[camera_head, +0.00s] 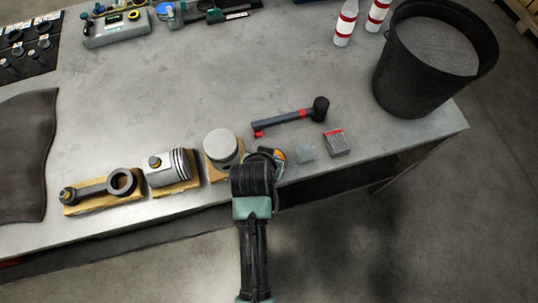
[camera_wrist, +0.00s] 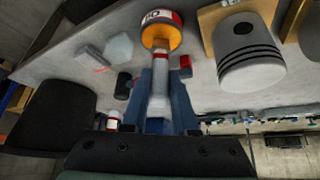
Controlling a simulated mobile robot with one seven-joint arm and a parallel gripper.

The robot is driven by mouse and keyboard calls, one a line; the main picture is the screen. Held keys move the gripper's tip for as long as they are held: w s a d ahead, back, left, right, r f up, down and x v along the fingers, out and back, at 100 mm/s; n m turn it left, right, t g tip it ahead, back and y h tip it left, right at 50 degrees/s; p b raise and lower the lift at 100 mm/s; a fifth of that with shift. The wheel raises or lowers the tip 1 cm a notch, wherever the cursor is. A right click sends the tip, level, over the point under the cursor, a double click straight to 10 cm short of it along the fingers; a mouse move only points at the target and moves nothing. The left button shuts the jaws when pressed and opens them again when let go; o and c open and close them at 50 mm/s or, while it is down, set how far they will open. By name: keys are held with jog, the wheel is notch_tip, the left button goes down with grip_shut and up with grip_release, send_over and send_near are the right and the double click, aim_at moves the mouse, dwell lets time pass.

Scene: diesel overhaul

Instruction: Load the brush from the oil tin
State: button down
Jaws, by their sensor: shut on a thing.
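The oil tin (camera_wrist: 163,18) is a small round tin with a red and white label and amber oil showing in its open mouth. In the head view the tin (camera_head: 279,156) stands near the bench's front edge, partly hidden by my arm. My gripper (camera_wrist: 160,88) is shut on the pale grey handle of the brush (camera_wrist: 159,80). The brush points at the tin, and its far end overlaps the amber mouth in the wrist view. I cannot tell how deep the end reaches. In the head view my gripper (camera_head: 262,160) hides the brush.
Left of the tin are an upright piston (camera_head: 220,144), a piston on its side (camera_head: 168,168) and a connecting rod (camera_head: 100,188). A small red-topped box (camera_head: 336,142) and black bin (camera_head: 415,75) are right. The bench middle is clear.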

jog(key=shift+s, duration=0.1)
notch_tip(320, 180, up, 7)
jog(key=p, duration=0.7)
dwell(0.5)
